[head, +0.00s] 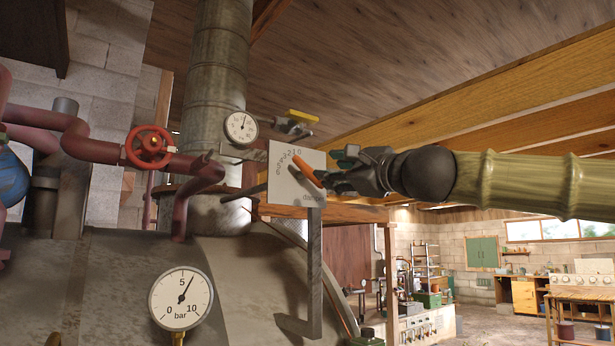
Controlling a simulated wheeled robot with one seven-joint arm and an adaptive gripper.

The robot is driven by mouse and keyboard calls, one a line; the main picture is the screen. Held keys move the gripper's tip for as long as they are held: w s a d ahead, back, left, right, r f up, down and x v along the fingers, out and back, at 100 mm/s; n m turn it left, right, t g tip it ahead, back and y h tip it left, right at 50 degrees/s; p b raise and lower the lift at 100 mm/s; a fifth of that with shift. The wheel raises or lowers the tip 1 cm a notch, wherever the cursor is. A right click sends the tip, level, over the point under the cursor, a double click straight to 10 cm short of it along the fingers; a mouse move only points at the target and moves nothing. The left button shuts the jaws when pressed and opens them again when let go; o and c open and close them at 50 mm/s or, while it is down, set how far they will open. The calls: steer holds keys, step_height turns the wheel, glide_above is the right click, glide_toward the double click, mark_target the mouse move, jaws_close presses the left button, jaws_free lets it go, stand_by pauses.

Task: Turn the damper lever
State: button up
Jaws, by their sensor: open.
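The damper lever (307,171) is an orange handle on a pale plate (285,187) with a numbered scale and lettering along its lower edge. The lever slants from upper left to lower right. My gripper (328,177), dark with green-tinted fingers, reaches in from the right. Its fingertips are at the lever's right side, close to its lower end. The fingers are open. I cannot tell whether they touch the lever or stand around it. The fingers hide a part of the plate's right edge.
A yellow-handled valve (302,116) and a small dial gauge (241,128) sit just above the plate. A red handwheel (149,147) on red pipes is at left. A large bar gauge (181,298) stands in front of the tank. A grey bracket (315,270) hangs below the plate.

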mark_target(309, 169)
steer(key=p+x, duration=0.3)
steer(key=x, duration=0.7)
steer(key=shift+w+a+p, duration=0.3)
steer(key=shift+a, duration=0.05)
jaws_close()
